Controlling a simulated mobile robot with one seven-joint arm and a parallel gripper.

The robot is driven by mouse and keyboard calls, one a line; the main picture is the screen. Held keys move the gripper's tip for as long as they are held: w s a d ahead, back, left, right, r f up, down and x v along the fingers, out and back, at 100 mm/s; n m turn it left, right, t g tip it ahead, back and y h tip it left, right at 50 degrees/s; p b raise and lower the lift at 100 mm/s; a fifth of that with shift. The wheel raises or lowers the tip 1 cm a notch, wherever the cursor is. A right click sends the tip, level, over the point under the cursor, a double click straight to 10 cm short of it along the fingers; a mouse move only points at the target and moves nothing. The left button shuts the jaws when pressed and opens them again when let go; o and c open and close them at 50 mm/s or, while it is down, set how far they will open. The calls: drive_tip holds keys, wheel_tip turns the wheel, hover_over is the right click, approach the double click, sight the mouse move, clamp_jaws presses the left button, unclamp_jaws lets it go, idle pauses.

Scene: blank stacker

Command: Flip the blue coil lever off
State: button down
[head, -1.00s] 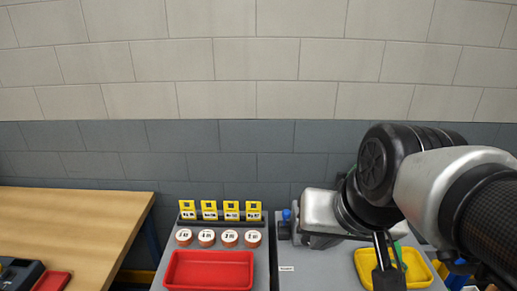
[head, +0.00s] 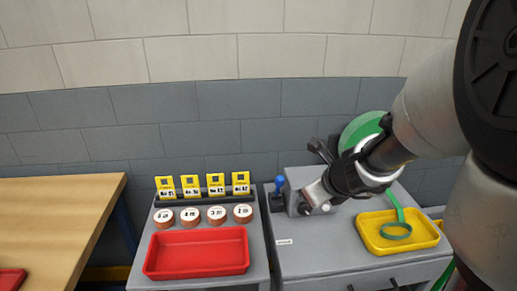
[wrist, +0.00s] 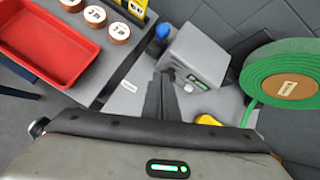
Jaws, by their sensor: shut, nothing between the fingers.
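The blue lever (head: 279,184) stands at the left side of a grey machine box (head: 292,203). In the wrist view the blue lever (wrist: 163,31) shows beside the box (wrist: 197,58), beyond my fingertips. It looks roughly upright in the head view. My gripper (head: 305,209) is shut and empty, low at the front of the box, to the right of and below the lever. In the wrist view my gripper (wrist: 165,76) has its fingers together, apart from the lever. The green coil (head: 362,129) is behind my wrist and partly hidden; it also shows in the wrist view (wrist: 283,80).
A yellow tray (head: 369,240) with a green strip end (head: 396,231) lies to the right. On the left stand are a red tray (head: 197,268), several labelled round pieces (head: 217,214) and yellow cards (head: 216,184). A wooden table (head: 60,225) is far left.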

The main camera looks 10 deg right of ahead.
drive_tip(key=b, duration=0.3)
approach(278, 187)
drive_tip(key=shift+w+d+f, duration=0.2)
drive_tip(key=shift+w+f, duration=0.05)
drive_tip(key=shift+f, duration=0.35)
drive_tip(key=shift+w+d+f, duration=0.15)
drive_tip(key=shift+w+f, duration=0.1)
drive_tip(key=shift+f, duration=0.3)
drive_tip(key=shift+w+d+f, duration=0.2)
drive_tip(key=shift+w+f, duration=0.05)
drive_tip(key=shift+f, duration=0.35)
drive_tip(key=shift+r+p, duration=0.15)
drive_tip(key=shift+p, duration=0.25)
